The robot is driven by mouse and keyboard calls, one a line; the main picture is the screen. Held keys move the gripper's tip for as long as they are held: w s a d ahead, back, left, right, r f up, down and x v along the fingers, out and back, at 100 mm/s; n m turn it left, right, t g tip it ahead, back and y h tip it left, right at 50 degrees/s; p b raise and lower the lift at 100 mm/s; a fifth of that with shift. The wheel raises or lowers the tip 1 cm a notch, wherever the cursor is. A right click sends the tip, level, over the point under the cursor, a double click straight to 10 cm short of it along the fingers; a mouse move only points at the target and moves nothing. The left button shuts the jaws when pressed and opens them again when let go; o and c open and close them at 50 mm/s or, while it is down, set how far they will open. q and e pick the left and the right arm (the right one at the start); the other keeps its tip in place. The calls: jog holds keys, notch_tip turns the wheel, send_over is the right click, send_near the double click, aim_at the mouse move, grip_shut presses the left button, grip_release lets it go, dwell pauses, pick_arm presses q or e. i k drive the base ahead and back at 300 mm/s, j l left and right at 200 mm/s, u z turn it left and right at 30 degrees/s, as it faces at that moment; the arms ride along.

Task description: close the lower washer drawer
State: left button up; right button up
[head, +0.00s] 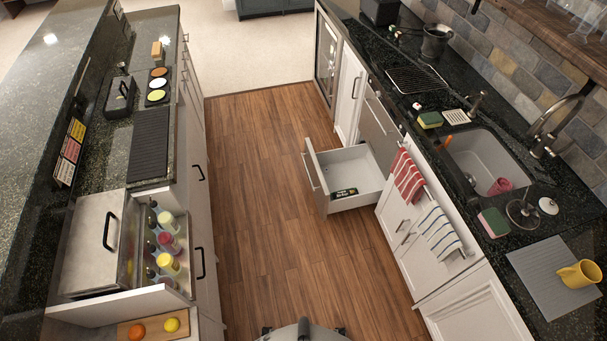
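The lower washer drawer (351,165) stands pulled out from the right-hand cabinet row into the aisle. It has a white front with a bar handle (310,173) and a light grey inside. A small dark packet (344,193) with a green label lies in it. Above and behind it is a steel front panel (378,124) that looks shut. No gripper of mine is clearly seen; only a grey rounded part of my body shows at the bottom edge.
The wooden floor (268,170) is clear between me and the drawer. Red-striped (408,176) and blue-striped (438,231) towels hang on the right cabinets. On the left, an open bottle compartment (190,250) and a counter border the aisle.

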aim_at(355, 166)
jog(key=k+l, duration=0.15)
jog(key=k, duration=0.2)
jog(key=k+l, duration=0.1)
jog(key=k, duration=0.25)
jog(key=i+j, duration=0.15)
jog(key=i, duration=0.25)
jog(key=i+j, duration=0.15)
jog(key=i, duration=0.3)
jog(key=i+j, duration=0.15)
jog(key=i, duration=0.25)
jog(key=i+j, duration=0.15)
jog(key=i, duration=0.3)
